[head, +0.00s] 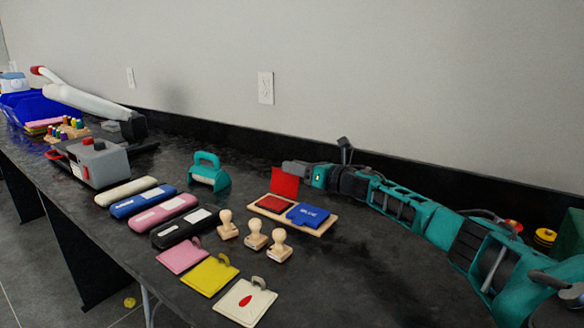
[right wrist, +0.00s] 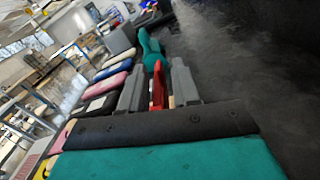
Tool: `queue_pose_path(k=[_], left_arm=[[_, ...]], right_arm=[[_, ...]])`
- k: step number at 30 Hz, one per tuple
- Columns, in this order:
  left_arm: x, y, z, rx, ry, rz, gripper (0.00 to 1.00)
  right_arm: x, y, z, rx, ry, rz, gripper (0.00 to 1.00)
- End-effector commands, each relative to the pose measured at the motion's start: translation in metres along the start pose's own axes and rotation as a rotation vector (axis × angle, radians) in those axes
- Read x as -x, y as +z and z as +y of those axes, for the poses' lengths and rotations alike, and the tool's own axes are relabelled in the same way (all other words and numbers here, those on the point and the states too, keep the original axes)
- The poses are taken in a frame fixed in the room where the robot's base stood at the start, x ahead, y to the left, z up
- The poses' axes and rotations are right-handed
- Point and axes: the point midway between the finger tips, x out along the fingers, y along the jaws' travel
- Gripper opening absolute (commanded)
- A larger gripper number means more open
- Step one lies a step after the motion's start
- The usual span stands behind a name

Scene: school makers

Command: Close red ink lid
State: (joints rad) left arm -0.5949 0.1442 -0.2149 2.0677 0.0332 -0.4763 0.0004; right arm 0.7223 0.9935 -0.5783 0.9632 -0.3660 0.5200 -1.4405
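The red ink lid (head: 285,181) stands upright, open, at the back of the red ink pad (head: 275,203) on a wooden tray (head: 292,223). Beside it in the tray is a blue ink pad with its lid (head: 308,214) down, lettered BLUE. My right gripper (head: 290,169) reaches in from the right, at the upper edge of the red lid. In the right wrist view the red lid (right wrist: 157,88) shows edge-on between the two fingers (right wrist: 158,92), with gaps visible on both sides. My left gripper is out of view.
Wooden stamps (head: 255,236) stand in front of the tray. Several coloured cases (head: 163,212) and tags (head: 209,274) lie left and front. A teal punch (head: 208,171) stands left of the lid. The black table (head: 360,280) is clear at the front right.

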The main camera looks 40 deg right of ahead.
Motion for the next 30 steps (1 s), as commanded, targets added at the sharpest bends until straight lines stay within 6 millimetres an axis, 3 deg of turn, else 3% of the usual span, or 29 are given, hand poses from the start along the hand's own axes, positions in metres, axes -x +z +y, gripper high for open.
queue_pose_path(k=[6, 16, 25, 30], left_arm=[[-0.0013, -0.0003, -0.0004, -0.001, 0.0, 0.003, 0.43], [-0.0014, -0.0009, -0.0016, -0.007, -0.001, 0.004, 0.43], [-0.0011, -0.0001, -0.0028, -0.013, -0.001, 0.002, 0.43], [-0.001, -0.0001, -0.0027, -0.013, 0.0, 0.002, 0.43]], right_arm=[[-0.0122, 0.0002, 0.0005, 0.001, 0.0, 0.001, 0.31], [-0.0136, 0.0003, 0.0008, 0.002, 0.001, 0.001, 0.3], [-0.0134, 0.0003, 0.0006, 0.002, 0.001, 0.001, 0.01], [-0.0133, 0.0003, 0.0006, 0.002, 0.001, 0.001, 0.0]])
